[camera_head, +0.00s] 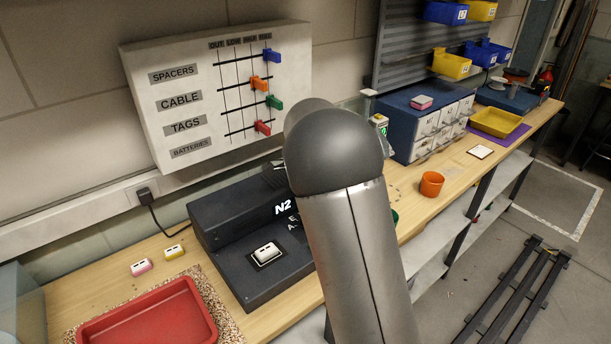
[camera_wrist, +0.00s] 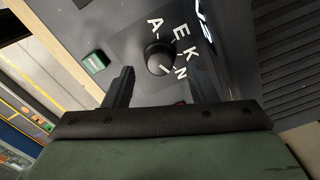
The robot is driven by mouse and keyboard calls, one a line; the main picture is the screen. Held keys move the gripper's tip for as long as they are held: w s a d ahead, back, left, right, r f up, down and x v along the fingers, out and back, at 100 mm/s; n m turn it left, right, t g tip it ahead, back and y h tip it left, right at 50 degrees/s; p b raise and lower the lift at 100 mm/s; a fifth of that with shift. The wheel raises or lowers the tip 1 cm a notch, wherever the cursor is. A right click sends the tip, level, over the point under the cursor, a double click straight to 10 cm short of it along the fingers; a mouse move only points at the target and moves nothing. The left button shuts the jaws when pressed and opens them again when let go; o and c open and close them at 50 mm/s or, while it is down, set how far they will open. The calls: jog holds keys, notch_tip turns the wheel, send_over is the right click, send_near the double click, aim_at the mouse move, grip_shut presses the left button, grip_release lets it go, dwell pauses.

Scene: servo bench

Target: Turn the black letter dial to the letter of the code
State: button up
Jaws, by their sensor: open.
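The black letter dial (camera_wrist: 159,57) is a round knob on the dark machine (camera_wrist: 130,20) in the wrist view. White letters A, E, K and N stand around it. A short white dash shows by the A and another white mark on the near side; I cannot tell which letter the dial points at. My gripper (camera_wrist: 160,78) is open, its dark fingers on either side of the dial's near side. I cannot tell whether they touch it. In the head view my arm hides the dial; the dark machine (camera_head: 222,212) bears the white marking N2 (camera_head: 283,208).
A white module (camera_head: 266,252) sits on the machine. Pink-ended (camera_head: 140,267) and yellow-ended (camera_head: 174,252) modules lie left of it, behind a red tray (camera_head: 150,318). A wall board (camera_head: 150,55) has coloured sliders. An orange cup (camera_head: 432,184) stands on the right. A green block (camera_wrist: 95,62) is near the dial.

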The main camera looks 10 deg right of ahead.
notch_tip(320, 180, up, 15)
jog(key=shift+b, duration=0.45)
jog(key=s+f+n, duration=0.4)
jog(key=s+n, duration=0.2)
jog(key=s, duration=0.4)
jog(key=s+f+n, duration=0.4)
jog(key=s+n, duration=0.1)
jog(key=s, duration=0.6)
jog(key=s+f+n, duration=0.4)
jog(key=s+n, duration=0.2)
jog(key=s, duration=0.5)
jog(key=shift+s+n+t, duration=0.15)
jog(key=shift+n+t, duration=0.15)
